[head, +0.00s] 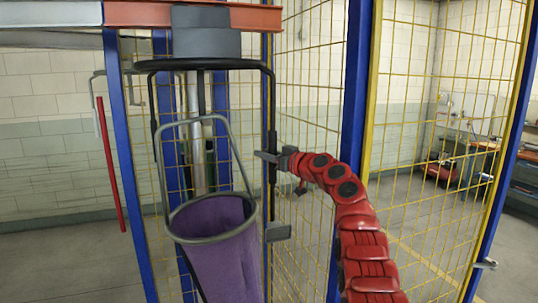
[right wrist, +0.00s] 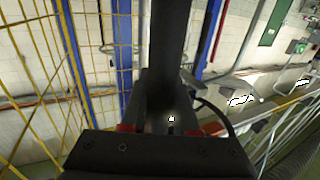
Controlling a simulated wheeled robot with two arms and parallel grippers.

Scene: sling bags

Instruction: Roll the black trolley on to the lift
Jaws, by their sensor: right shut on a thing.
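The black trolley's tall frame (head: 271,110) stands upright in front of me, with a dark top bar and a side post. My right gripper (head: 273,158), on the red arm from the lower right, is shut on that side post. In the right wrist view the dark post (right wrist: 171,35) runs up from between the jaws (right wrist: 170,118). The trolley's base and wheels are out of view. Blue posts (head: 354,110) and yellow mesh stand behind and beside it; I cannot tell which part belongs to the lift. My left gripper is not in view.
A purple bag (head: 215,245) with a grey rim and hoop hangs close in front of the frame. An orange beam (head: 200,15) crosses the top. A red pole (head: 110,165) is at left. Open floor (head: 420,215) shows behind the mesh at right.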

